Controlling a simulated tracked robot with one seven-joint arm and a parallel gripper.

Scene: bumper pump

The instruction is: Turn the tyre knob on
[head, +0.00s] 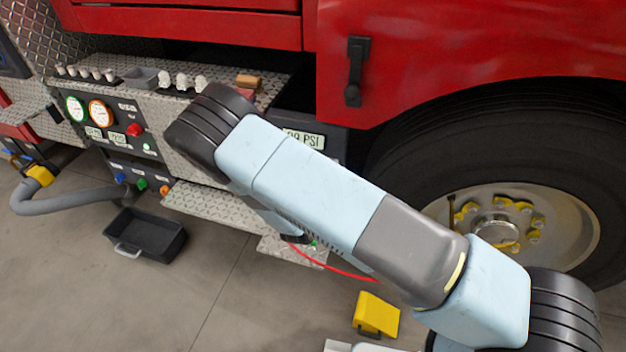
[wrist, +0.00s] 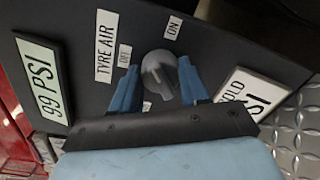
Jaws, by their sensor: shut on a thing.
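The tyre knob (wrist: 158,68) is a round grey knob on a dark panel with a TYRE AIR label (wrist: 106,48), in the wrist view. A small OFF label (wrist: 125,55) is on its left and an ON label (wrist: 173,28) on its upper right. My gripper (wrist: 158,78) has its two blue fingers on either side of the knob, shut on it. I cannot tell exactly which label the knob points to. In the head view my arm hides the knob and my gripper.
A 99 PSI display (wrist: 43,80) and a COLD PSI plate (wrist: 250,92) flank the knob. In the head view, the truck's wheel (head: 500,215) is at right. A black tray (head: 150,236), a yellow chock (head: 376,314) and a red hose (head: 335,268) are low down.

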